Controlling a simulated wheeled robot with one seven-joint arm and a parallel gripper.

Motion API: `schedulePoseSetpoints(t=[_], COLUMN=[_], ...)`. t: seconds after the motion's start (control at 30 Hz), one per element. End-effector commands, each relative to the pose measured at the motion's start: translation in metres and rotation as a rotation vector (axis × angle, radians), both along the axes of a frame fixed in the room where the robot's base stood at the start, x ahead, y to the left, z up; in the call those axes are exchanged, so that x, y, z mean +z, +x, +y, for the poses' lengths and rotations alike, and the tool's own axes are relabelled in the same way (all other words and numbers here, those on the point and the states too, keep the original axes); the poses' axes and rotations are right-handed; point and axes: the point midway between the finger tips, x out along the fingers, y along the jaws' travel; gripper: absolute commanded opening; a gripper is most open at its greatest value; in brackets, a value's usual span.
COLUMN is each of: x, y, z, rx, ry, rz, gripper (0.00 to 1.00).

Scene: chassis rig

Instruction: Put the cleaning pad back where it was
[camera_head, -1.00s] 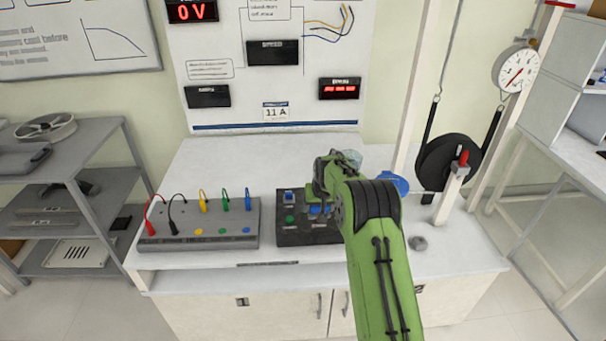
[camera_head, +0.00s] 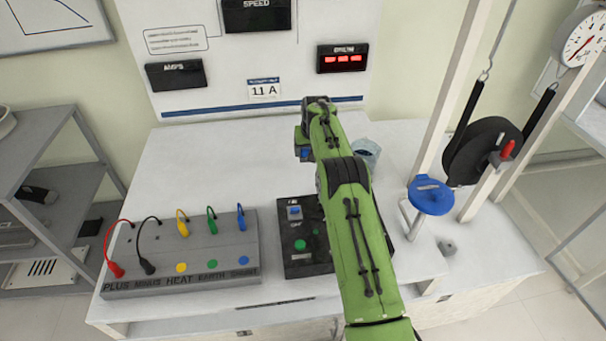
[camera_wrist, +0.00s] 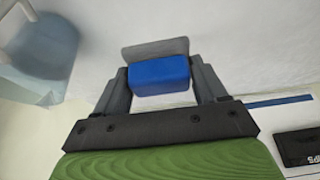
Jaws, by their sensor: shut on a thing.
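The cleaning pad looks like a small blue block (camera_wrist: 160,76) in the wrist view, between the two fingers of my gripper (camera_wrist: 161,80). My gripper is shut on it. A grey patch shows just beyond the block; I cannot tell whether it is part of the pad or its shadow. In the head view my gripper (camera_head: 304,146) is over the back middle of the white bench (camera_head: 215,165), and a bit of the blue pad (camera_head: 304,153) shows below it. I cannot tell how far the pad is above the bench.
A pale blue see-through beaker (camera_head: 366,152) stands right of my gripper; it also shows in the wrist view (camera_wrist: 42,52). A dark switch box (camera_head: 305,262) and a grey terminal box (camera_head: 183,262) are in front. A blue disc (camera_head: 431,196) is right. The bench's back left is clear.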

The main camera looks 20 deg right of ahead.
Motion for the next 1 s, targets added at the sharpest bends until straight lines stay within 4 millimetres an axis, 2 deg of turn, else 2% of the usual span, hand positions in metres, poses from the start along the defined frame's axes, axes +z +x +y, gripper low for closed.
schedulePoseSetpoints(t=[0.17,0.6,0.97,1.0], x=[-0.012,-0.099,-0.105,-0.105], y=[0.000,-0.001,0.000,0.000], z=[0.000,0.000,0.000,0.000], rx=[0.000,-0.001,0.000,0.000], ry=[0.000,0.000,0.000,0.000], rz=[0.001,0.001,-0.002,-0.002], gripper=[0.43,0.43,0.43,0.74])
